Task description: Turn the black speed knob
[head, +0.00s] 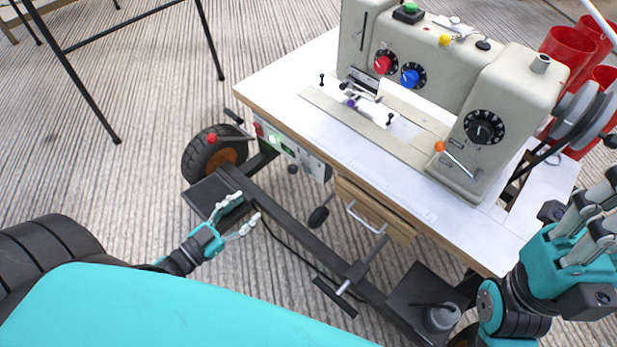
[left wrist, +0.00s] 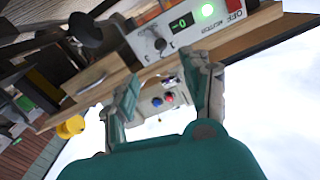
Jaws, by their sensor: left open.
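A small control box (head: 290,150) with a green light and a red switch is fixed under the front left edge of the sewing table. The left wrist view shows its grey panel close up, with a small black knob (left wrist: 160,44) beside a lit display reading 0. My left gripper (head: 247,208) is open and empty, below and left of the box and apart from it. In the left wrist view its two fingers (left wrist: 168,72) point toward the table edge below the panel. My right gripper (head: 606,205) is at the right edge, partly cut off.
The sewing machine (head: 521,85) on the table (head: 290,84) carries a large black dial (head: 484,127), a red knob (head: 383,65) and a blue knob (head: 410,77). A drawer (head: 375,212), a black pad (head: 318,217) and a wheeled frame are below.

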